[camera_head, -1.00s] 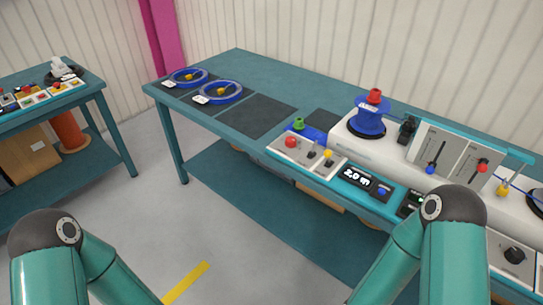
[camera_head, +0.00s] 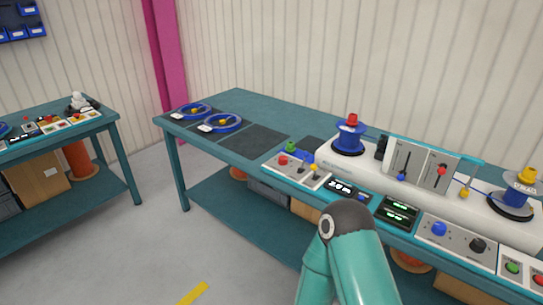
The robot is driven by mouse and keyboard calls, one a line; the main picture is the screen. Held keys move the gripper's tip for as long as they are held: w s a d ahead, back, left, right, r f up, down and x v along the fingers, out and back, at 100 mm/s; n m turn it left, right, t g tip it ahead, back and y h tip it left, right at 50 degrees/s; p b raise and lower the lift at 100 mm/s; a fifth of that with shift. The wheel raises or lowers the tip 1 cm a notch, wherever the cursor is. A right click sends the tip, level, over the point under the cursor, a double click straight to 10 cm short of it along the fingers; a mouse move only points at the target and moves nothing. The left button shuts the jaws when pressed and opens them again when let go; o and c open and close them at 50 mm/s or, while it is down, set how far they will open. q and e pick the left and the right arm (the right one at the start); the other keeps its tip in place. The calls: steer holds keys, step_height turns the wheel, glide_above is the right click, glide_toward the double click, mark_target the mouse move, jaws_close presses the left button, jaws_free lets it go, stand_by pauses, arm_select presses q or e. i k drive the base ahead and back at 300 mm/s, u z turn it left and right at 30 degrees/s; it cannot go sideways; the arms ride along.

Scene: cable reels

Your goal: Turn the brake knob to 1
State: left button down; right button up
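A grey control panel (camera_head: 457,240) on the front of the machine at the right carries a blue knob (camera_head: 438,229) and a black knob (camera_head: 477,245). Their labels and scales are too small to read, so I cannot tell which is the brake knob or where it points. One of my arms rises at the bottom centre, left of this panel, and only its links show. Neither of my grippers is in view.
The white machine (camera_head: 400,183) bears a blue reel (camera_head: 349,139) and a reel with a yellow top (camera_head: 519,191). A panel with a red and a green button (camera_head: 513,268) is at the right edge. Two blue cable rings (camera_head: 219,123) lie on the left of the bench.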

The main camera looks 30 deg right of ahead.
mark_target(283, 161)
steer(key=u, duration=0.1)
steer(key=i, duration=0.95)
steer(key=z, duration=0.55)
steer(key=i, duration=0.75)
steer(key=z, duration=0.5)
steer(key=k, duration=0.5)
steer(key=z, duration=0.25)
steer(key=i, duration=0.5)
steer(key=u, duration=0.05)
